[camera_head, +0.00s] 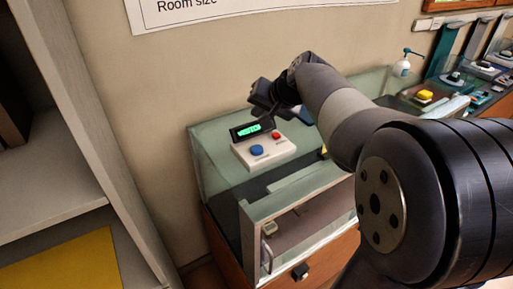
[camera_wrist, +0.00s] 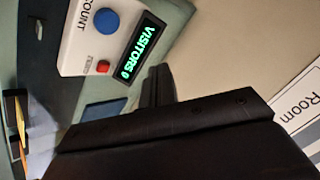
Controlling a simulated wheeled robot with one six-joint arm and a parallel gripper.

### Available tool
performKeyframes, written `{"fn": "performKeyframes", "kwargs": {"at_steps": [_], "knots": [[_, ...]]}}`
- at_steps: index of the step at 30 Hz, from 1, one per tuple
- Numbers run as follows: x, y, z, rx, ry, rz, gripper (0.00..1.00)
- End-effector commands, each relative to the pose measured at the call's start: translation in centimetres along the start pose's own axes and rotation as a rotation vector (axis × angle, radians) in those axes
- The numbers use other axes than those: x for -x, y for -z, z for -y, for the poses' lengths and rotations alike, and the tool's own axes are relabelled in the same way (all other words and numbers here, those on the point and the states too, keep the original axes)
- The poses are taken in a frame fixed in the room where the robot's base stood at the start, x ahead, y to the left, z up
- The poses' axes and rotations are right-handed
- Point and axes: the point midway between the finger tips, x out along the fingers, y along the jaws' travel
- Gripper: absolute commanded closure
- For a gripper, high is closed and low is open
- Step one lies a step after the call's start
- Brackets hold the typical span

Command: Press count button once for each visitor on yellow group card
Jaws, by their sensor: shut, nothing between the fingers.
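The counter box (camera_head: 262,152) is white, with a large blue button (camera_head: 257,150), a small red button (camera_head: 276,135) and a lit display (camera_head: 246,130). It stands on a glass-topped display case. In the wrist view the blue button (camera_wrist: 101,21) has COUNT printed beside it, and the green display (camera_wrist: 139,47) reads VISITORS 0. My gripper (camera_head: 268,120) is above the box near the display and red button. Its shut, empty fingers also show in the wrist view (camera_wrist: 156,86), apart from the blue button. A yellow panel (camera_head: 65,265) shows at lower left; I cannot tell whether it is the card.
The glass case (camera_head: 215,165) has a framed front with a dark knob below. A grey shelf unit (camera_head: 55,190) stands at left. A pump bottle (camera_head: 402,66) and several exhibits line the counter at right. A white wall sign (camera_head: 230,8) hangs above. My arm covers much of the right side.

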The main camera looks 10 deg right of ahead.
Motion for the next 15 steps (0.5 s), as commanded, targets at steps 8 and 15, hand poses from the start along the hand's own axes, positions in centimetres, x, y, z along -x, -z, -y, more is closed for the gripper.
{"fn": "performKeyframes", "kwargs": {"at_steps": [8, 15], "knots": [[-1.6, -1.2, -1.2, 0.0, 0.0, 0.001, 1.0], [-4.1, -3.0, -3.0, -0.001, -0.001, 0.001, 1.0]]}}
